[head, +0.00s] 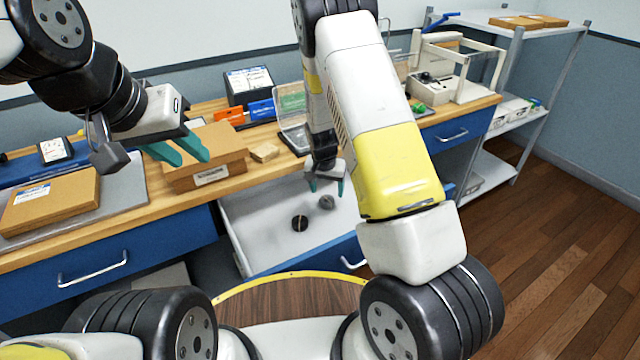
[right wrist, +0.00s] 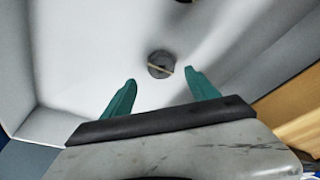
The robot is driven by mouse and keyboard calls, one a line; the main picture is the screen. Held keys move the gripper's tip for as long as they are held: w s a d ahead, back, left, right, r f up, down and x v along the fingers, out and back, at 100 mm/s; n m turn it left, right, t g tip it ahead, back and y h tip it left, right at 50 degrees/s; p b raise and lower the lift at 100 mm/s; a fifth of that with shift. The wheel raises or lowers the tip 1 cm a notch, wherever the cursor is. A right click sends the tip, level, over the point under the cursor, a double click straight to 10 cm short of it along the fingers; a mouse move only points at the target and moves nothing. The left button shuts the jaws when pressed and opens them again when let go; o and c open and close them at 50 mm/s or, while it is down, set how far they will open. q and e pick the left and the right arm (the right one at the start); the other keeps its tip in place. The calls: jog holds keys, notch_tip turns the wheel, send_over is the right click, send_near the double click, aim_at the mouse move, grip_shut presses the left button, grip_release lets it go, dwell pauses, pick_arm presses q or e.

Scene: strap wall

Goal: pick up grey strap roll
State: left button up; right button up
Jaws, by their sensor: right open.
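The grey strap roll (head: 326,202) lies in the open white-lined drawer (head: 262,245). In the right wrist view the grey roll (right wrist: 161,64) has a tan band across it and sits beyond and between the fingertips. A darker, near-black roll (head: 300,223) lies in the drawer beside it; only its edge shows at the top of the right wrist view. My right gripper (head: 326,187) is open and empty over the drawer, above the grey roll, with its teal fingers (right wrist: 160,83) apart. My left gripper (head: 194,160) is open and empty above a cardboard box.
The cardboard box (head: 205,170) stands on the wooden worktop left of the drawer. A flat box (head: 50,200) lies on a grey mat at far left. A white-framed device (head: 455,75) stands at right. The drawer walls surround my right gripper.

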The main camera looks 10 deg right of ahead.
aim_at(327, 199)
jog(key=x, duration=0.5)
jog(key=shift+s+a, duration=0.15)
jog(key=shift+a, duration=0.05)
jog(key=c, duration=1.4)
jog(key=shift+c, duration=0.2)
jog(key=shift+r, duration=0.15)
